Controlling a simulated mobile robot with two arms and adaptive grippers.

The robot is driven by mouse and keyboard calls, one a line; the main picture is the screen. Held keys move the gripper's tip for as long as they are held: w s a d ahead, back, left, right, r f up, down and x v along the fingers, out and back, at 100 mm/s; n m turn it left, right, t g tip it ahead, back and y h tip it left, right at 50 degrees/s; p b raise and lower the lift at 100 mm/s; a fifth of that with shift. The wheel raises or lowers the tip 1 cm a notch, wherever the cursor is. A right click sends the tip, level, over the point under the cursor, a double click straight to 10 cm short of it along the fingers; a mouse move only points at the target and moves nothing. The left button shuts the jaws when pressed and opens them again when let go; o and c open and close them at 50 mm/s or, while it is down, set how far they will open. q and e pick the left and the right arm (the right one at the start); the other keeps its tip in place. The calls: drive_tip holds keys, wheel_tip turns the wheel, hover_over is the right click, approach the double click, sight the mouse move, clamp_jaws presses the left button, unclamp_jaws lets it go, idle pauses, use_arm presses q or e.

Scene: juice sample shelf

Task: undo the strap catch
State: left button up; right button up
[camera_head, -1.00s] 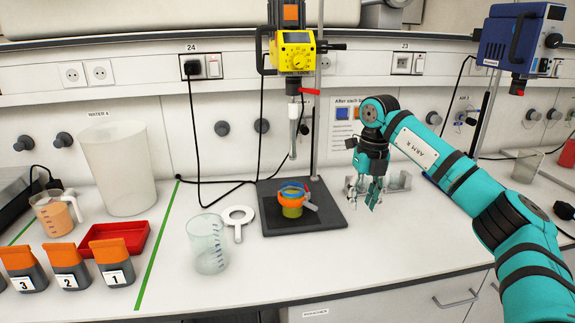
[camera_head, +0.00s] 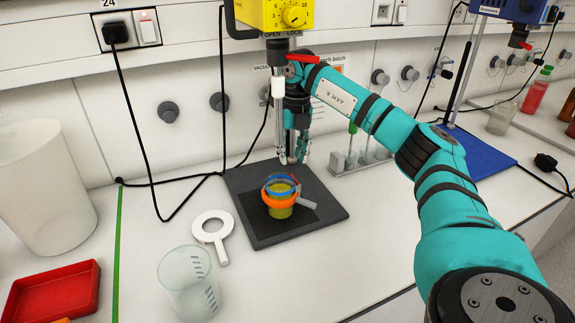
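A small yellow-green cup (camera_head: 281,207) stands on the black base plate (camera_head: 262,237) of the stirrer stand. An orange band (camera_head: 277,200) goes around it, with a blue strap (camera_head: 277,181) above. A grey lever-like piece (camera_head: 306,203) sticks out to the right, and a small red piece (camera_head: 298,188) shows at the upper right. I cannot tell which of these is the catch. My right gripper (camera_head: 297,155) points down behind and above the cup, apart from it, close beside the stirrer shaft. Its fingers look apart and empty, though the shaft partly covers them. My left gripper is out of view.
The yellow stirrer head (camera_head: 278,14) and its shaft (camera_head: 279,125) hang above the cup. A rack (camera_head: 357,163) is behind right. Front right bench is clear.

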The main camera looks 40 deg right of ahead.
wheel_tip(320, 180, down, 5)
drive_tip(key=shift+w+a+r, duration=0.1)
drive_tip(key=shift+w, duration=0.05)
clamp_jaws()
